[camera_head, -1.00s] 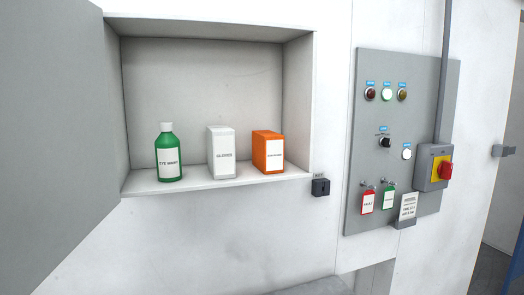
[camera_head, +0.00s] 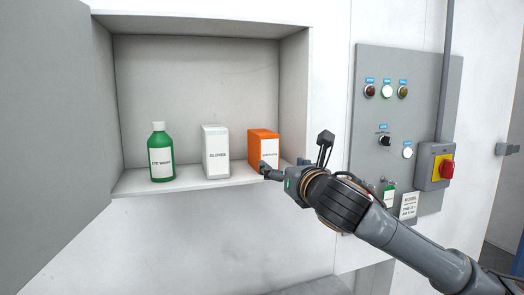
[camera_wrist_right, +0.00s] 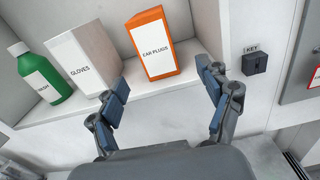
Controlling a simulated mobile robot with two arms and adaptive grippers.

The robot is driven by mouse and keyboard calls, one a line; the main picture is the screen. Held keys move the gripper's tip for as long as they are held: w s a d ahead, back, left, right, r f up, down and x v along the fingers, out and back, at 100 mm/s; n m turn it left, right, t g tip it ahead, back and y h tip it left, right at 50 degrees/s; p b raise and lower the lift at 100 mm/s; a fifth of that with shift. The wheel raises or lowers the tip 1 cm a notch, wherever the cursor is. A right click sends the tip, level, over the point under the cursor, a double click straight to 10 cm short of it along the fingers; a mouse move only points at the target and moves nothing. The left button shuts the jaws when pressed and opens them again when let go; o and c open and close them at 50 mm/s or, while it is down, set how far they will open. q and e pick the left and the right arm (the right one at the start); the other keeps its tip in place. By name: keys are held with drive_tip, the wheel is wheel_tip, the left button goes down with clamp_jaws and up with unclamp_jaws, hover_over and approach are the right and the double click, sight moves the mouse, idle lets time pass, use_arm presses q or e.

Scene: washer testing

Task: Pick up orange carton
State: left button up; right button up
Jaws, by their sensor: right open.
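The orange carton (camera_head: 263,146) stands upright at the right end of the open wall cabinet's shelf. In the right wrist view the orange carton (camera_wrist_right: 154,45) shows a white label reading "EAR PLUGS". My right gripper (camera_head: 295,155) reaches in from the right, in front of the carton. In the right wrist view the right gripper (camera_wrist_right: 167,95) is open and empty, its two fingers spread apart with the carton ahead, between their directions. One finger covers the carton's lower corner in the head view. My left gripper is not in view.
A white gloves carton (camera_head: 215,151) stands close left of the orange one, and a green eye wash bottle (camera_head: 161,153) further left. The cabinet's right side wall (camera_head: 294,100) is near the carton. A key box (camera_wrist_right: 255,62) and control panel (camera_head: 400,70) are to the right.

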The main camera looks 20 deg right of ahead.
sight(271, 155)
drive_tip(key=w+p, duration=0.1)
drive_tip(key=w, duration=0.2)
drive_tip(key=w+p, duration=0.1)
drive_tip(key=w, duration=0.4)
drive_tip(key=shift+w+a+r+p, duration=0.2)
drive_tip(key=shift+w+r+p, duration=0.1)
drive_tip(key=shift+p, duration=0.1)
drive_tip(key=shift+w+r+p, duration=0.1)
drive_tip(key=shift+w+p, duration=0.3)
drive_tip(key=w, duration=0.1)
drive_tip(key=w+p, duration=0.2)
drive_tip(key=shift+w+a, duration=0.25)
drive_tip(key=shift+a, duration=0.05)
drive_tip(key=shift+w, duration=0.55)
drive_tip(key=shift+s, duration=0.15)
drive_tip(key=shift+c, duration=0.7)
drive_tip(key=c, duration=1.1)
drive_tip(key=shift+c, duration=0.2)
